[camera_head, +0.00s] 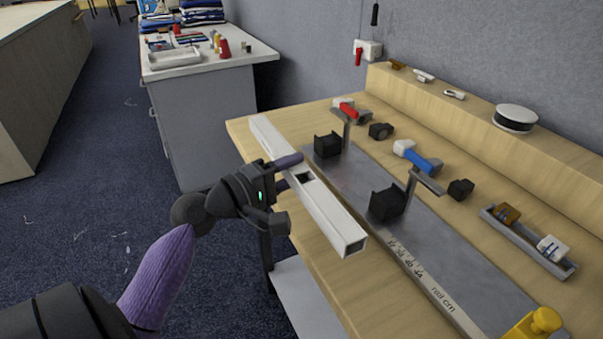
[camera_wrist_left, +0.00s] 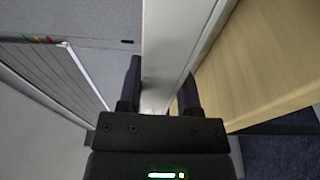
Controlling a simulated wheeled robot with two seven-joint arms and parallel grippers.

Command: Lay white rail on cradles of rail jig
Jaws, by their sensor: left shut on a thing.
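The white rail (camera_head: 332,213) is a long square tube with a dark square opening in its side. My left gripper (camera_head: 286,172) is shut on the rail near its middle; in the left wrist view the rail (camera_wrist_left: 165,60) runs between the two fingers. The rail lies along the near edge of the table, left of the jig; whether it touches the table I cannot tell. The rail jig (camera_head: 440,245) is a grey plate with two black cradles, one farther (camera_head: 327,146) and one nearer (camera_head: 386,203). No rail is on the cradles. My right gripper is not in view.
A red-handled clamp (camera_head: 350,111) and a blue-handled clamp (camera_head: 420,158) stand beside the cradles. A yellow knob piece (camera_head: 537,325) is at the jig's near end. A grey tray (camera_head: 530,243) holds small parts at the right. A raised wooden shelf (camera_head: 470,118) runs along the wall.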

